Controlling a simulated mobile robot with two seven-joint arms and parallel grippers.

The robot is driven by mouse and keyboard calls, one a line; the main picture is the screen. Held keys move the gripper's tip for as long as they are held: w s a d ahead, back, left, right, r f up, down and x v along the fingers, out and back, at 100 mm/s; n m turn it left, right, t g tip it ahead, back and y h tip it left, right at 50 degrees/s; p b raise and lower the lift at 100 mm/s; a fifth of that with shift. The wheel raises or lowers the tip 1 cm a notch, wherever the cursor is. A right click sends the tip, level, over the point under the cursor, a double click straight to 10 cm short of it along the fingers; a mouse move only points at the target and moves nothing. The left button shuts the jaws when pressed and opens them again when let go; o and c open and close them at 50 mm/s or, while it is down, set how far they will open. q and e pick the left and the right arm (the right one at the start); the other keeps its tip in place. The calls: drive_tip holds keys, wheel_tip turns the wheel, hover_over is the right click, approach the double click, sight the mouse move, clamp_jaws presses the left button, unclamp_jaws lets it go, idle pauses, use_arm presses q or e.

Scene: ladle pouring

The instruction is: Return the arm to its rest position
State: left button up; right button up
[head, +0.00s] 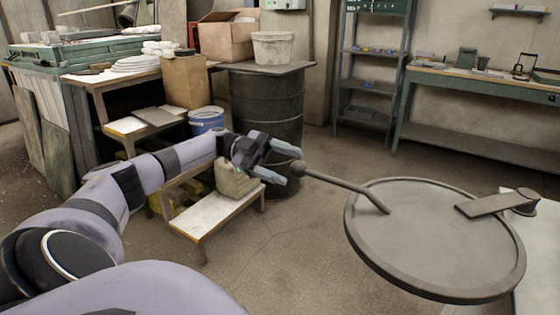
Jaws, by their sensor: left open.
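My left arm reaches in from the left, and its gripper (291,166) is open in the middle of the view. A dark grey rod with a round knob (340,184), perhaps the ladle's handle, runs from near the fingertips to the round grey pan-like disc (436,238) with a raised rim. The knob appears at or close to the fingertips; I cannot tell whether they touch. No ladle bowl can be made out. My right gripper is not in view.
A black drum (266,120) with a pale bucket (273,48) on top stands behind the gripper. A low step stool (214,217) is below it. A flat bar (490,204) lies over the disc's right rim. Shelves (368,85) and a workbench (480,84) are at the back.

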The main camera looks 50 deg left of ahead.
use_arm(q)
drive_tip(key=shift+s+a, duration=0.1)
drive_tip(key=shift+a, duration=0.3)
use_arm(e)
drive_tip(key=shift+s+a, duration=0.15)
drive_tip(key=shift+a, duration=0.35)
use_arm(q)
drive_tip(key=shift+d, duration=0.1)
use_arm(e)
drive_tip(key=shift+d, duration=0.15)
